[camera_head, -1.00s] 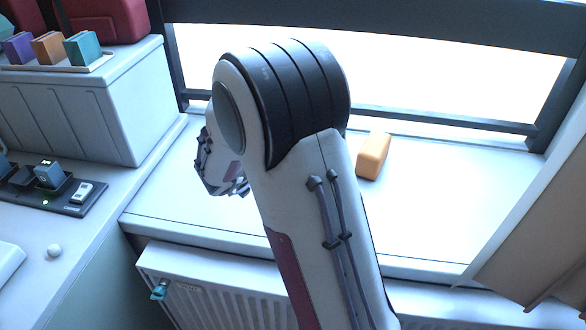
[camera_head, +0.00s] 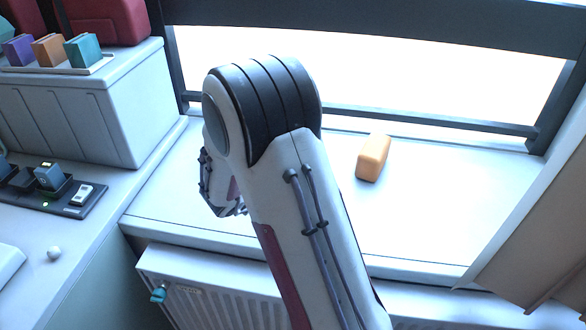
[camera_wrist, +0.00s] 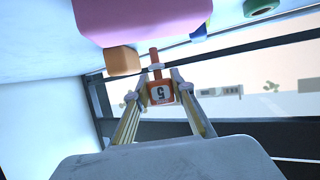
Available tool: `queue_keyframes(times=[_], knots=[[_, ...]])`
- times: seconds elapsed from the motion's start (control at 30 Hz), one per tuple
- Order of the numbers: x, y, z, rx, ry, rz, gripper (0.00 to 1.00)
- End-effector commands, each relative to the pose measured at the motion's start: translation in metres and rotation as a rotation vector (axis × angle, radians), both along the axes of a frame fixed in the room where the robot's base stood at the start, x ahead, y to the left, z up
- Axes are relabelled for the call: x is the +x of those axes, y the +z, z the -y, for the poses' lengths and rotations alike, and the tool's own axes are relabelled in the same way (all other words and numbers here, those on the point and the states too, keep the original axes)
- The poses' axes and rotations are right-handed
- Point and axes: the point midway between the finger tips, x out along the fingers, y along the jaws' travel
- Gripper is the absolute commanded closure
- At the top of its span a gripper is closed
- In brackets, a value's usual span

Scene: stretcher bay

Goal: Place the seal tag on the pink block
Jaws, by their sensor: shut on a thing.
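In the wrist view, my gripper (camera_wrist: 157,84) is shut on the seal tag (camera_wrist: 161,94), a small orange piece with a dark "5" on a pale patch, upside down in the picture. An orange stem stands up from it. The pink block (camera_wrist: 145,18) is large at the top edge of the wrist view, partly cut off. The tag appears apart from it, though the exact gap is unclear. In the head view my arm covers the middle, and the tag, the fingertips and the pink block are not visible.
An orange block (camera_head: 373,158) lies on the white sill (camera_head: 430,215) right of my arm; an orange block (camera_wrist: 122,61) also shows beside the pink one in the wrist view. Blue (camera_wrist: 199,31) and green (camera_wrist: 260,7) things are near. A dark rail (camera_head: 430,123) runs behind.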

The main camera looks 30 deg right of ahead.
Motion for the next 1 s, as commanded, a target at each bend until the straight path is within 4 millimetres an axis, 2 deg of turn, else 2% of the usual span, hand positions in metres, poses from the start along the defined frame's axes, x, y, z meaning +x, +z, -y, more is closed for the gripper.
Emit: queue_keyframes(times=[0.2, 0.7, 0.73, 0.77, 1.0], knots=[[0.000, -0.015, 0.000, 0.000, 0.000, 0.000, 0.88], [0.000, -0.019, 0.000, 0.000, 0.000, 0.000, 0.88], [0.000, -0.018, 0.000, 0.000, 0.001, 0.001, 0.69], [0.000, -0.018, 0.000, 0.000, 0.001, 0.001, 0.61], [0.000, -0.018, 0.000, 0.000, 0.001, 0.001, 0.60]])
